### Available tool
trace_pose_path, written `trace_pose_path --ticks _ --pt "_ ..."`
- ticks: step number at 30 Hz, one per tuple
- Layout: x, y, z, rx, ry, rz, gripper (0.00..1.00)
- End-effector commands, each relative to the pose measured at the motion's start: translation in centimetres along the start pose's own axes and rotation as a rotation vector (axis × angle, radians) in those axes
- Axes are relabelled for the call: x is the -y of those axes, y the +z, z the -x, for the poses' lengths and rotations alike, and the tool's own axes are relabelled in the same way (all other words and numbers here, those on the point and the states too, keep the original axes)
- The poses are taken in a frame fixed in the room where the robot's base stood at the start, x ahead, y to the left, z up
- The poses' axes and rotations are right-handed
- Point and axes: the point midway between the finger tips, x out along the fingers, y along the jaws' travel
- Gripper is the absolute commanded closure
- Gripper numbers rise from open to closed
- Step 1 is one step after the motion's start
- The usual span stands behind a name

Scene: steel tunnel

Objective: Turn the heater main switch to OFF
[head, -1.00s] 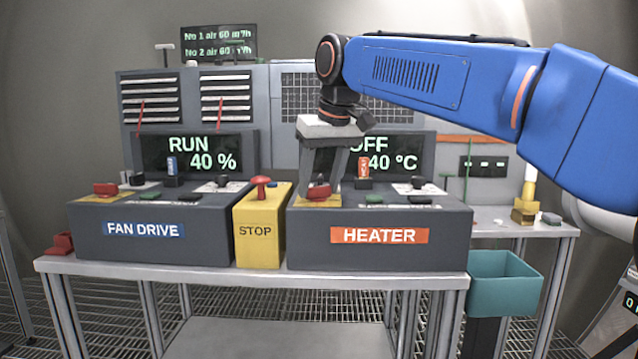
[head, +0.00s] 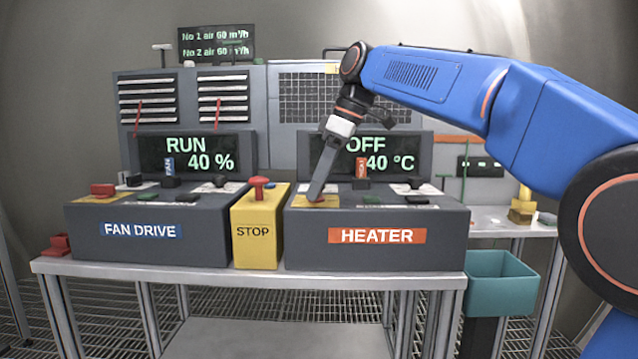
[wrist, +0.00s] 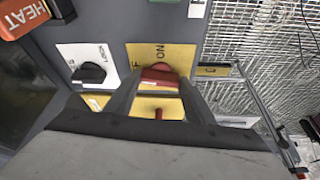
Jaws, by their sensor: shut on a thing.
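The heater main switch is a red knob (wrist: 158,74) on a yellow plate (wrist: 178,55) marked ON. In the head view the plate (head: 298,202) lies on the left of the heater box's top, and the knob is mostly hidden behind my fingers. My gripper (head: 317,197) reaches down onto it at a tilt and is seen nearly edge-on. In the wrist view the knob sits between my two fingertips (wrist: 158,92), which are shut on it. The heater display (head: 366,153) reads OFF and 40 °C, partly covered by my gripper.
The grey heater box (head: 300,245) also carries a black knob on a white plate (head: 413,188) and an orange HEAT tag (head: 361,168). A yellow STOP box (head: 257,235) stands left of it, then the fan drive box (head: 140,250). A teal bin (head: 500,280) is at the right.

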Motion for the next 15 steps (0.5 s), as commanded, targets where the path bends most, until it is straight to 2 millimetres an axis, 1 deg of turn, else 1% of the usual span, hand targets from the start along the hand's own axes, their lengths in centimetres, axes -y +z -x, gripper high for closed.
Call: trace_pose_path --ticks 7,15 --pt "-0.13 -0.01 0.04 0.0 -0.042 0.105 0.74" --pt "-0.14 0.0 0.0 0.001 -0.062 0.148 0.74"
